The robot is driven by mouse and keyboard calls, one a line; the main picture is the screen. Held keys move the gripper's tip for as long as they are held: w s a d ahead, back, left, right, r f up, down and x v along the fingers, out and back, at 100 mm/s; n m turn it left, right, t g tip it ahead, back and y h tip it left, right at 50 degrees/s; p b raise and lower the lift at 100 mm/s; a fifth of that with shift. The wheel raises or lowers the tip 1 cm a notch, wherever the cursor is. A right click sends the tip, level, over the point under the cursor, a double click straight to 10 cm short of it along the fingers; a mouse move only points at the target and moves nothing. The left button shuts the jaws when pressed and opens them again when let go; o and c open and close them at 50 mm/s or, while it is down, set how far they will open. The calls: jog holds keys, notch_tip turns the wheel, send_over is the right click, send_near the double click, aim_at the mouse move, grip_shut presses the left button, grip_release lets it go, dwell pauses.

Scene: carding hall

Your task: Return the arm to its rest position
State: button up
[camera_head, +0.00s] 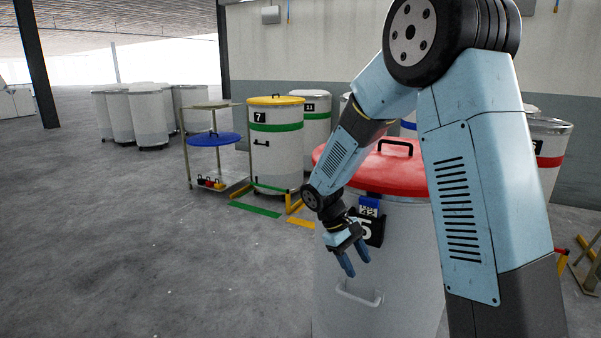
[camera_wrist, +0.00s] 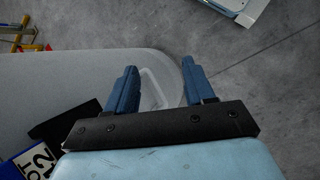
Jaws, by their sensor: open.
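My gripper (camera_head: 353,261) hangs at the end of my bent blue arm, in front of a grey can with a red lid (camera_head: 397,172). Its fingers point down and are apart, with nothing between them. In the wrist view my gripper (camera_wrist: 160,85) shows two blue fingers spread apart. Beyond them are the can's grey wall (camera_wrist: 60,85) and its pale handle (camera_wrist: 153,88). The handle also shows in the head view (camera_head: 358,297), below the fingers. A black holder with a number tag (camera_head: 370,228) is on the can's front, right beside my gripper.
A shelf cart (camera_head: 218,178) holding a blue lid (camera_head: 214,139) stands left of a can with a yellow lid (camera_head: 276,140). Several grey cans (camera_head: 122,118) stand at the far left. A yellow and red stand (camera_head: 590,258) is at the right edge. The floor (camera_head: 150,260) at left is clear.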

jog(key=s+d+r+m+t+y, duration=0.1)
jog(key=s+d+r+m, duration=0.2)
jog(key=r, duration=0.4)
jog(key=s+d+r+m+t+y, duration=0.1)
jog(key=s+d+r+t+y, duration=0.15)
jog(key=s+r, duration=0.35)
jog(key=s+d+r+m+t+y, duration=0.1)
jog(key=s+d+r+m+t, duration=0.2)
jog(key=s+r, duration=0.6)
jog(key=shift+s+d+r+t+y, duration=0.35)
jog(key=shift+s+t, duration=0.2)
jog(key=shift+s, duration=1.5)
jog(key=shift+c, duration=1)
jog(key=shift+d, duration=0.1)
jog(key=shift+d, duration=0.1)
